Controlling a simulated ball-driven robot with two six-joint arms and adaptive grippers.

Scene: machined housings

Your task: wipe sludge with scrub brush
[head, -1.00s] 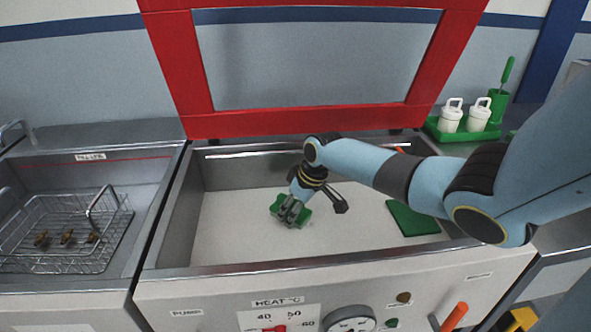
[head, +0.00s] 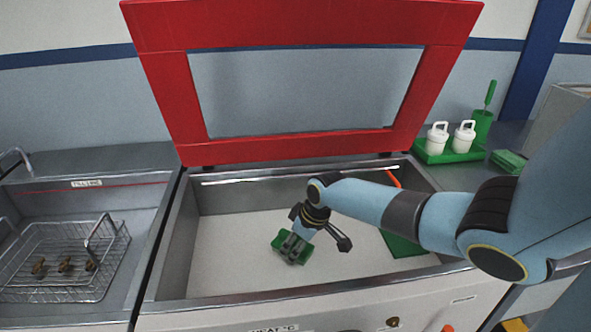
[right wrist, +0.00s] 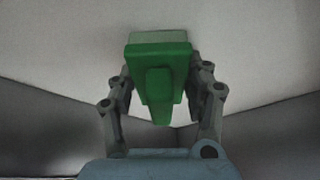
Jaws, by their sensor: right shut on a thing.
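My right gripper (head: 297,240) is shut on a green scrub brush (head: 280,242) inside the open metal basin (head: 215,262). In the right wrist view the brush (right wrist: 158,80) sits between the two fingers (right wrist: 157,100), its pale bristle end pointing away toward the light basin floor. I cannot tell whether the bristles touch the floor. No sludge can be made out on the visible floor; part of it is hidden behind my right arm. My left gripper is not in view.
A red-framed lid (head: 300,152) stands open behind the basin. A green piece (head: 402,246) lies at the basin's right side. A wire basket (head: 60,285) with several small brown parts is at left. A green tray (head: 470,155) with white containers stands at back right.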

